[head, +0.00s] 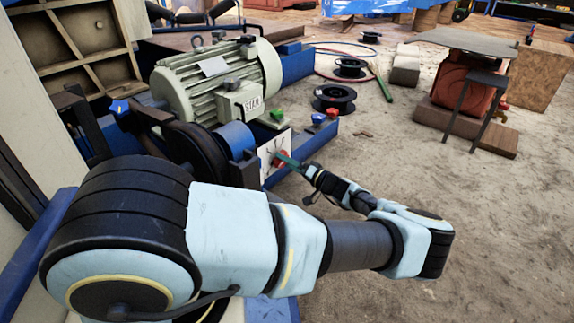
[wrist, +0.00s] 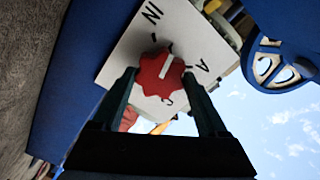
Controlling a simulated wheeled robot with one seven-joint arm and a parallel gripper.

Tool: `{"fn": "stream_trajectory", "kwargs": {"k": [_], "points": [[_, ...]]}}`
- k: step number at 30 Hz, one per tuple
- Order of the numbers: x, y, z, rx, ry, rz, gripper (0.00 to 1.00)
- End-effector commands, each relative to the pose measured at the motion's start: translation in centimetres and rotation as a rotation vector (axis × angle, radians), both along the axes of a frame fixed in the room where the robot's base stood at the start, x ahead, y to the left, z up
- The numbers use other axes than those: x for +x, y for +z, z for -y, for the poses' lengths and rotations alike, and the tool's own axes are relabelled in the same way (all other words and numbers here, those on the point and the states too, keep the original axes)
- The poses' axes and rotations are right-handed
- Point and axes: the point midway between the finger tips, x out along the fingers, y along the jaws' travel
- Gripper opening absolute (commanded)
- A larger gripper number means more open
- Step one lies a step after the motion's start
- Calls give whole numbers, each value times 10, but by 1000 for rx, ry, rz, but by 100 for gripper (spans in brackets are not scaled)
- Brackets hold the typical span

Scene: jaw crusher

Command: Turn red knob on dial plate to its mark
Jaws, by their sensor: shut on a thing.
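The red lobed knob (wrist: 151,70) sits on the white dial plate (wrist: 112,72) in the wrist view. A white pointer line on the knob slants up and slightly right. Black ticks and letters, including "IN" and "A", surround it; I cannot tell which tick is the mark. My gripper (wrist: 159,78) is shut on the knob, one dark green finger on each side. In the head view the knob (head: 281,158) and plate (head: 267,159) show beyond my arm, with my gripper (head: 289,162) at the knob, partly hiding it.
A pale green motor (head: 215,80) stands behind the plate on a blue frame (head: 297,64). Green (head: 277,114) and red (head: 332,113) knobs sit nearby. Black spools (head: 334,98) and a red machine (head: 465,85) stand farther off. Sandy floor at right is mostly clear.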

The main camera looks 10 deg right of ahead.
Motion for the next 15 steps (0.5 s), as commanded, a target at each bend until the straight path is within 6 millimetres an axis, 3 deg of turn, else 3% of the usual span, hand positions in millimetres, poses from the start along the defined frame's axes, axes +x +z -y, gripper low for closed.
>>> {"fn": "stream_trajectory", "kwargs": {"k": [15], "points": [[-1, -3, 0, -326, 0, 289, 20]]}}
